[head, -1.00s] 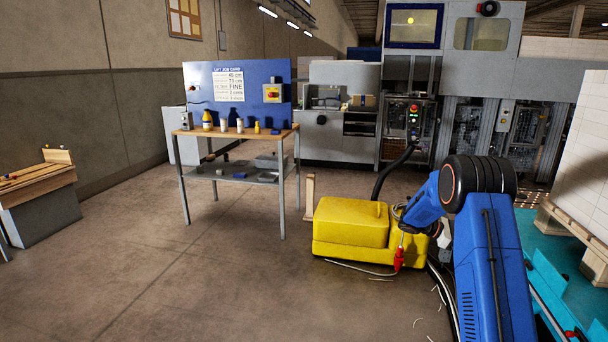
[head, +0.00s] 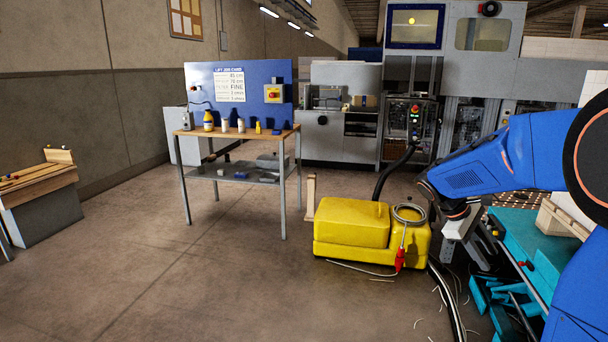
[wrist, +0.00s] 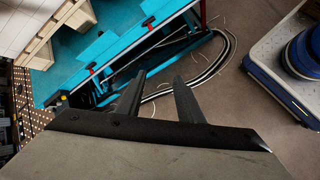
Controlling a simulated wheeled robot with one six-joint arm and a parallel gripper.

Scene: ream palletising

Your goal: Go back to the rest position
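My blue arm reaches in from the right of the head view, with my gripper (head: 482,250) hanging beside the teal lift table, right of the yellow tank. In the wrist view my gripper (wrist: 158,82) shows two dark fingers standing apart, with nothing between them. It is open and empty, above the floor and cables by the teal lift table (wrist: 110,40). In the head view my arm hides part of the white stack and the pallet.
A yellow tank (head: 352,226) with a red-handled hose stands on the floor left of my gripper. A wooden pallet (wrist: 50,40) with a white stack lies on the lift table. A workbench (head: 238,135) stands further left. The floor at front left is clear.

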